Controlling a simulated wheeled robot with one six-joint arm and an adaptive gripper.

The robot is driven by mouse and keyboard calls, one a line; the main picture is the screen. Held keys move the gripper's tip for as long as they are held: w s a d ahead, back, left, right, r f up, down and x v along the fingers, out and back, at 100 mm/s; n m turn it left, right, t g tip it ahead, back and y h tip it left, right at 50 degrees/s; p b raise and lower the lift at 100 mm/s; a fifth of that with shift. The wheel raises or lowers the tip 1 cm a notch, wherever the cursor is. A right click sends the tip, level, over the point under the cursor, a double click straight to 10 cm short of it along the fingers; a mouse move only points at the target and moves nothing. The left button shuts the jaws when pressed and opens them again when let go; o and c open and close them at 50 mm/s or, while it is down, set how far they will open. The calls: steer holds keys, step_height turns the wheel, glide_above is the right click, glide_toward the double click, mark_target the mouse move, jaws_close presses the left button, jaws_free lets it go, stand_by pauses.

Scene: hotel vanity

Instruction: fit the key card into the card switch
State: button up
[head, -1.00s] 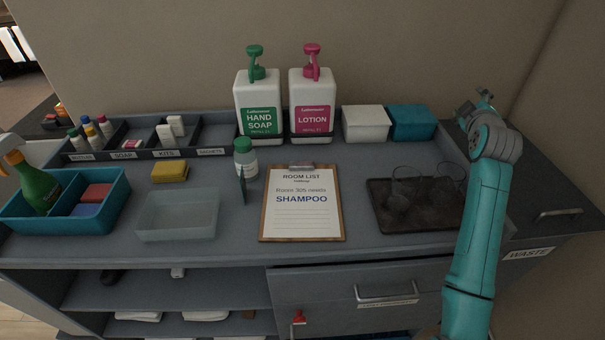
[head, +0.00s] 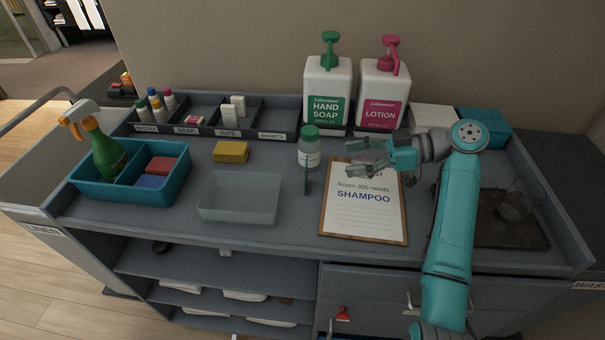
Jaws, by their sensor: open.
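My gripper (head: 358,158) is open and empty, over the top of the clipboard (head: 362,230), with its fingers pointing left. A thin dark teal upright piece (head: 307,180) stands on the cart top just left of the clipboard, in front of a white bottle with a green cap (head: 310,152). It is seen nearly edge-on, and I cannot tell whether it is the key card or part of a switch. My gripper is to its right, apart from it. I cannot make out any other key card or card switch.
A clear tray (head: 240,215), yellow sponge (head: 231,151) and teal caddy (head: 178,199) with a spray bottle (head: 104,152) are at left. Hand soap (head: 326,95) and lotion (head: 383,98) pumps stand behind. A dark tray (head: 510,238) with glasses lies at right.

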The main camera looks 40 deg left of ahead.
steer(key=shift+x, duration=5)
steer(key=shift+w+a, duration=0.1)
steer(key=shift+w, duration=0.05)
steer(key=c, duration=0.6)
steer(key=shift+r, duration=0.15)
